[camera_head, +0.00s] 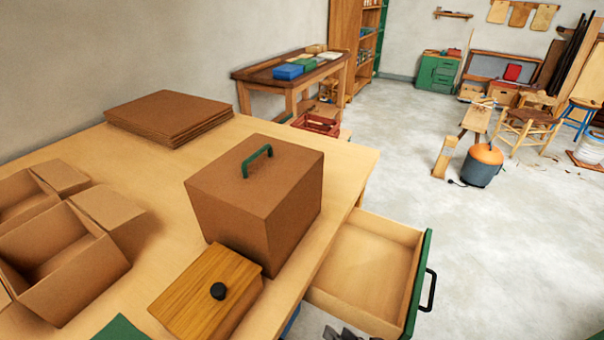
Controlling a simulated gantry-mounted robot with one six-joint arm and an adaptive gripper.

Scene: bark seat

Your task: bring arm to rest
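Only a small dark grey piece, which looks like part of my gripper (350,334), shows at the bottom edge, just below the open drawer. The rest of it and my arm are out of the picture. Whether its fingers are open or shut cannot be told. No held thing is visible.
The drawer (368,262) with a green front stands open and empty at the table's right side. On the table (165,225) are a brown box with a green handle (262,200), a wooden box with a black knob (205,295), open cartons (65,265) and stacked brown sheets (168,115).

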